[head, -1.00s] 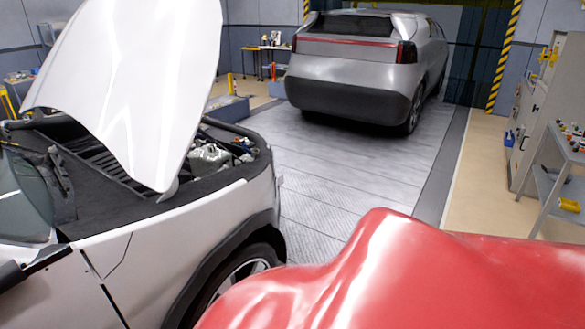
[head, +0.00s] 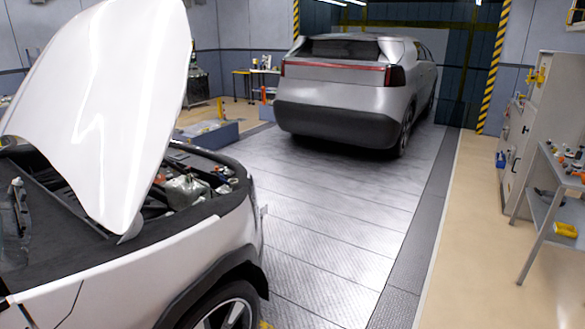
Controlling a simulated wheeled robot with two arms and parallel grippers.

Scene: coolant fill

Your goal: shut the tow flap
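A white car (head: 130,255) with its hood (head: 110,100) raised stands at the left, its engine bay open. Its front end faces right. A thin flat piece (head: 264,222) sticks out from the front bumper; I cannot tell for sure whether it is the tow flap. A silver-grey car (head: 335,88) stands farther back, its rear toward me. I make out no open flap on its rear bumper. Neither of my grippers is in view.
A grey metal floor strip (head: 330,225) runs clear between the cars. At the right are a cabinet (head: 535,120) and a workbench (head: 548,210) with small tools and a yellow item (head: 565,230). A low blue-grey box (head: 208,133) stands behind the white car.

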